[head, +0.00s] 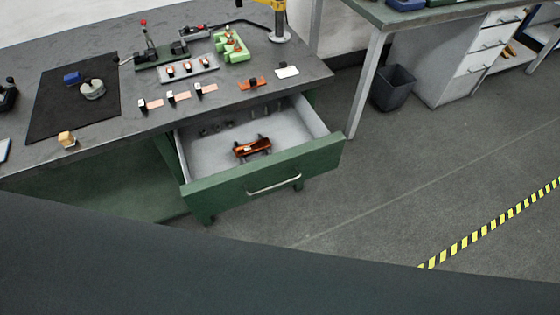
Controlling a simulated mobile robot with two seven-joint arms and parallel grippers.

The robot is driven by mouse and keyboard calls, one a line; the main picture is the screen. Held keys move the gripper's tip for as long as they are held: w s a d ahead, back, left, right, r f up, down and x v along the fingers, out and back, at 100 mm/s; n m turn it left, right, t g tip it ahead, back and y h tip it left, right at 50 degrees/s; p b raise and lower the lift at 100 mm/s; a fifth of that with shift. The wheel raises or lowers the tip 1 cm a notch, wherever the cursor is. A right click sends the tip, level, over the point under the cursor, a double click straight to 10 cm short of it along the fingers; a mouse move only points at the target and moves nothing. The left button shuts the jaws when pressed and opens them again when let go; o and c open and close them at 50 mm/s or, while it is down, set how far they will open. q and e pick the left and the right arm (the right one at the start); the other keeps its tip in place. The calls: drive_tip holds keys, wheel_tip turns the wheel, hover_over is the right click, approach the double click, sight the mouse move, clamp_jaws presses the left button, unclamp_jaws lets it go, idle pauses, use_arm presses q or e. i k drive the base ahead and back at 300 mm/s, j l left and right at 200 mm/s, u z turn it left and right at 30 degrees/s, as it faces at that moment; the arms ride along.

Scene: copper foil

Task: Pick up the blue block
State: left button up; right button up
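A small blue block (72,77) lies on the black mat (52,112) at the left of the grey workbench (130,58). It sits just up and left of a round, pale metallic piece (92,89) on the same mat, and looks slightly apart from it. Neither of my grippers shows in the head view, so I cannot see their state.
A green drawer (262,175) stands open below the bench front with an orange-brown object (253,147) inside. A green fixture (231,45) stands farther back. A dark bin (393,88) is on the floor; floor at right is clear.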

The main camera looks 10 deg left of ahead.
sight(75, 78)
drive_tip(key=u, duration=1.65)
drive_tip(key=j+z, duration=0.1)
drive_tip(key=z, duration=0.3)
drive_tip(key=j+z, duration=0.1)
drive_tip(key=z, duration=0.3)
drive_tip(key=j+z, duration=0.3)
drive_tip(key=j, duration=0.15)
drive_tip(key=j+z, duration=0.3)
drive_tip(key=j, duration=0.6)
drive_tip(key=k+j+z, duration=0.15)
drive_tip(key=j, duration=0.3)
drive_tip(key=k+j, duration=0.1)
drive_tip(key=j, duration=0.4)
drive_tip(key=k+j+z, duration=0.15)
drive_tip(key=j, duration=0.3)
drive_tip(key=i, duration=0.05)
